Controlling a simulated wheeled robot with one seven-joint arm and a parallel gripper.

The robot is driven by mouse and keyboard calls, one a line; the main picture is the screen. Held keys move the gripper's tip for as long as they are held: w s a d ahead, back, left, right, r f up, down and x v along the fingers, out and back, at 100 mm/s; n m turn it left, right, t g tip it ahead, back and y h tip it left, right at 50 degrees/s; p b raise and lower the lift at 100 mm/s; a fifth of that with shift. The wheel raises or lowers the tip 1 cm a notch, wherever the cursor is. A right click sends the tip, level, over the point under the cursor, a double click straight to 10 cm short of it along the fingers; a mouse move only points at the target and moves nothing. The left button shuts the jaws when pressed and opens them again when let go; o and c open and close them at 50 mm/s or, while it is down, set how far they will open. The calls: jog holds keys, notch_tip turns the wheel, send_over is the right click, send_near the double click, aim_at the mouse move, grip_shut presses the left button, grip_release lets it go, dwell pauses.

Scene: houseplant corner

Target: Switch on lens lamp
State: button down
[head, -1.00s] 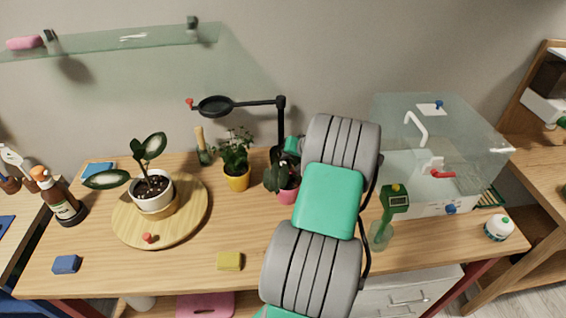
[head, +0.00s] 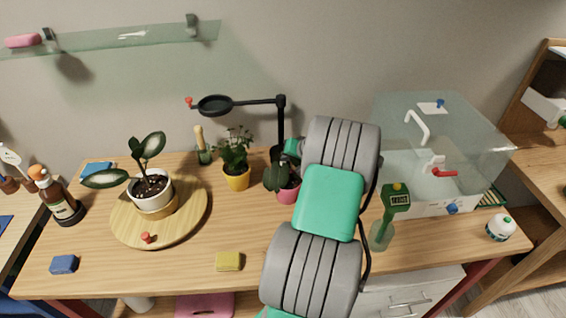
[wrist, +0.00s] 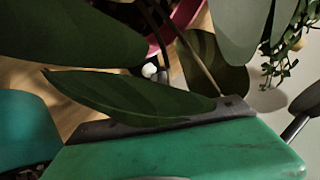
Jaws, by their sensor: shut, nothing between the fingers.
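The lens lamp is black, with a round lens head (head: 215,105) on a horizontal arm and an upright post (head: 281,125) at the back of the wooden table. A red knob (head: 189,102) sits at the head's left end. The lamp's base is hidden behind plants and my arm; I cannot make out its switch. My gripper (wrist: 180,130) is shut and empty, among leaves in the wrist view. In the head view my arm mostly hides it, near the pink-potted plant (head: 288,190) and the lamp post. A small white round thing (wrist: 149,71) shows beyond the leaves, unclear what.
A round wooden board (head: 190,215) holds a white-potted plant (head: 152,190). A green meter (head: 396,198) and a clear tank (head: 480,130) stand right of my arm. The table's front middle is mostly clear.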

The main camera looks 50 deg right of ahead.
aim_at(285, 165)
jog(key=shift+f, duration=0.2)
jog(key=shift+r, duration=0.7)
jog(key=shift+r+p, duration=0.1)
jog(key=shift+p, duration=0.2)
jog(key=shift+r+p, duration=1.6)
jog(key=shift+r, duration=1.3)
